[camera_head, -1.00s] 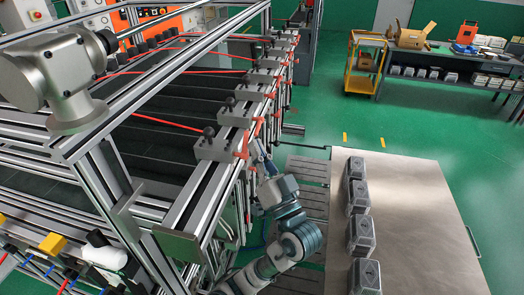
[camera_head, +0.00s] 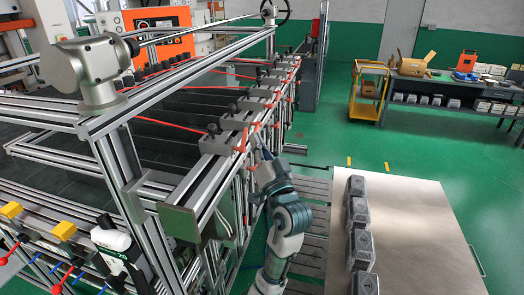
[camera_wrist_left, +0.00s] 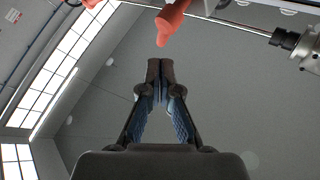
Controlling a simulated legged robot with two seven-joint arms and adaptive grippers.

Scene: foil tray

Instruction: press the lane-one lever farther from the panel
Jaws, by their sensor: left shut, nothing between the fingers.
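Red levers sit in a row along the aluminium rail (camera_head: 205,190) in the head view, each by a grey block with a black knob. The nearest red lever (camera_head: 243,141) is at the front block (camera_head: 217,145). I cannot tell from the pictures which lever belongs to lane one. My left gripper (camera_head: 262,148) is close beside the rail, just right of the nearest levers. In the left wrist view its fingers (camera_wrist_left: 160,72) are shut and empty. A red lever tip (camera_wrist_left: 163,38) shows just beyond the fingertips there, seemingly apart from them. My right gripper is not seen.
An orange control panel (camera_head: 162,45) stands behind the frame at the upper left. A steel table (camera_head: 410,230) with several grey moulded pieces (camera_head: 357,215) is right of my arm. A yellow cart (camera_head: 368,90) stands farther back on open green floor.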

